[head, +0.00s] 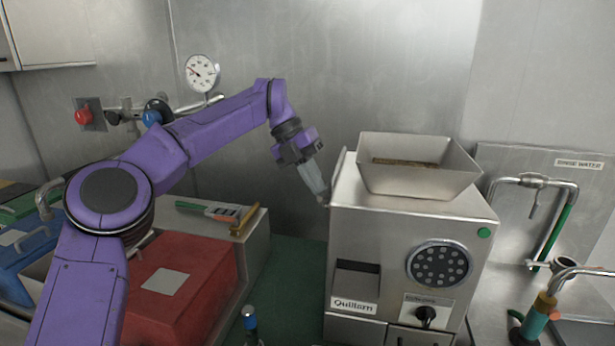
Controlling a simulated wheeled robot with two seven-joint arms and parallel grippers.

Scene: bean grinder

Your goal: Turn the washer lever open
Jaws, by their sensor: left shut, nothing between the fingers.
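My left arm reaches in from the left, and its gripper (322,198) points down and to the right, shut and empty. Its fingertips are at the upper left edge of the steel grinder (410,225); I cannot tell whether they touch it. A tap (533,182) with a green upright pipe stands at the right by a sign reading RINSE WATER (580,163). A second metal spout (580,273) is cut by the right edge, by a brass and teal fitting (537,315). I cannot tell which part is the washer lever. My right gripper is not in view.
A hopper (418,180) with brown contents tops the grinder, between my left gripper and the taps. A red box (182,285), a blue box (30,250) and brushes (220,212) are at left. A gauge (202,73) is on the wall. The green surface (295,280) is mostly clear.

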